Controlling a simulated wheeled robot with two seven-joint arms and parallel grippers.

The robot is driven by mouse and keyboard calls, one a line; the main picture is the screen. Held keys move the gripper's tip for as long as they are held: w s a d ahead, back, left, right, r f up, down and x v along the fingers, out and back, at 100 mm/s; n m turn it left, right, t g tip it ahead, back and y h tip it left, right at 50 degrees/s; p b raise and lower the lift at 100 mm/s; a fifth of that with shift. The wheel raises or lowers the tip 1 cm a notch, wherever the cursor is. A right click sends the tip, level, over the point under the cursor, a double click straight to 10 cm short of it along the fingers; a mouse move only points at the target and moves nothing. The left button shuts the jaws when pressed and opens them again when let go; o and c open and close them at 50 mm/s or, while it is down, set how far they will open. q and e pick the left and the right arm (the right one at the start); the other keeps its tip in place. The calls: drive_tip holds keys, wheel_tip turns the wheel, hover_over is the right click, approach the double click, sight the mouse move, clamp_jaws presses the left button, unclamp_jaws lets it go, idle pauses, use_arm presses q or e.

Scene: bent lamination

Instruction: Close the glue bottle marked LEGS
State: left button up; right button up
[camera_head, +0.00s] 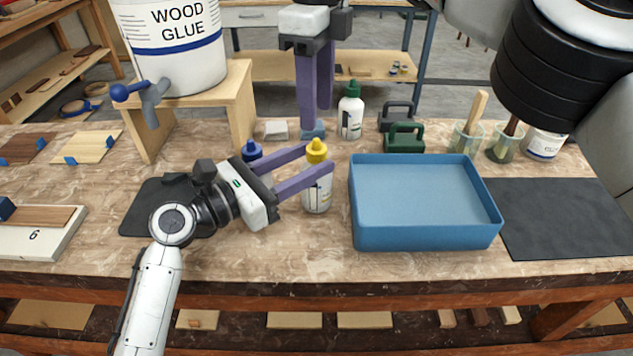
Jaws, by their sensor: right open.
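A white glue bottle with a yellow cap (317,192) stands upright on the bench, left of the blue tray. My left gripper (320,158) reaches in from the left with its purple fingers on either side of this bottle, just below the cap, and appears shut on it. A second bottle with a blue cap (252,151) stands behind my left gripper, mostly hidden. A third white bottle with a green cap (350,115) stands farther back. No LEGS marking is readable on any bottle. My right gripper (315,118) points down behind the yellow-capped bottle, open.
A blue tray (425,240) stands empty right of the yellow-capped bottle. A light-blue block (314,132) lies below my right fingertips. A wood glue bucket (180,60) sits on a wooden stand (240,95) at left. Green and dark clamps (403,137) and brush cups (467,140) stand behind the tray.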

use_arm(q)
clamp_jaws()
use_arm(e)
drive_tip(key=o, duration=0.6)
drive_tip(key=shift+c, duration=0.2)
use_arm(q)
drive_tip(key=shift+o, duration=1)
unclamp_jaws()
drive_tip(key=shift+a, duration=0.1)
drive_tip(key=v, duration=1)
drive_tip(key=shift+s, duration=0.1)
